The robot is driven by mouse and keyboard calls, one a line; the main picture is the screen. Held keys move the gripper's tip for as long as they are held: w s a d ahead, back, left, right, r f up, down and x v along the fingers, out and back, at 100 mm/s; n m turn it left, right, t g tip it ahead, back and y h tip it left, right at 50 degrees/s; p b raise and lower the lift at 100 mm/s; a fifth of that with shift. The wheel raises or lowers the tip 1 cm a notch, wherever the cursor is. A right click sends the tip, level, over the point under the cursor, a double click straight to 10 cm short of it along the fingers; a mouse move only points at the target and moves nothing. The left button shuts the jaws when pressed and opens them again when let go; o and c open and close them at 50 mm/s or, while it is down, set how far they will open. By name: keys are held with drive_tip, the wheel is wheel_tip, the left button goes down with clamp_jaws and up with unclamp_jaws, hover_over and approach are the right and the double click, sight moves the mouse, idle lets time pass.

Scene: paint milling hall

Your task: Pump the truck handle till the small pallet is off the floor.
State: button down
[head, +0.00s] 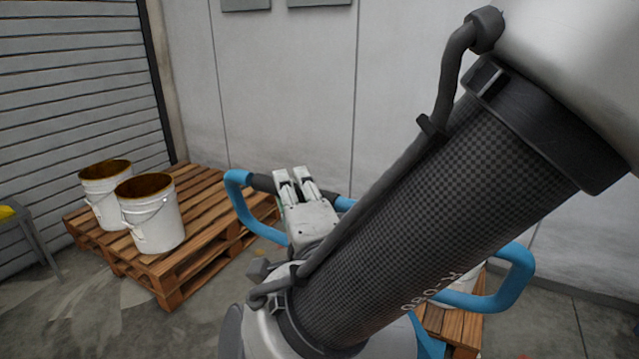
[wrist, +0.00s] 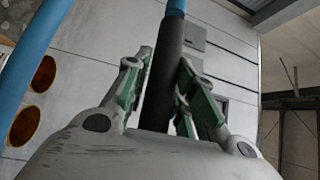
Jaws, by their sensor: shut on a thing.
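The blue truck handle (head: 234,192) is a loop with a dark grip bar (head: 263,183) across its top, in the middle of the head view. My gripper (head: 290,176) is shut on the grip bar. In the wrist view the dark bar (wrist: 165,75) runs between the fingers of my gripper (wrist: 166,80). A small wooden pallet (head: 462,326) shows in part at the lower right, behind my arm, with a bit of a white container on it. My arm hides most of the truck and the forks, so I cannot tell whether this pallet touches the floor.
A larger wooden pallet (head: 205,253) stands at the left with two open white buckets, one nearer (head: 152,222) and one farther (head: 98,205). A grey stand (head: 38,236) with something yellow is at the far left. A wall and a roller shutter (head: 75,95) close off the back.

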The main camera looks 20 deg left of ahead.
drive_tip(key=c, duration=1.2)
unclamp_jaws()
drive_tip(key=shift+w+d+f, duration=0.1)
drive_tip(key=shift+w+f, duration=0.1)
drive_tip(key=shift+f, duration=0.55)
drive_tip(key=shift+r, duration=0.3)
drive_tip(key=shift+s, duration=0.15)
drive_tip(key=r+v, duration=0.1)
drive_tip(key=v, duration=1)
drive_tip(key=shift+s+d+f, duration=0.25)
drive_tip(key=shift+s+f, duration=0.05)
drive_tip(key=shift+f, duration=0.15)
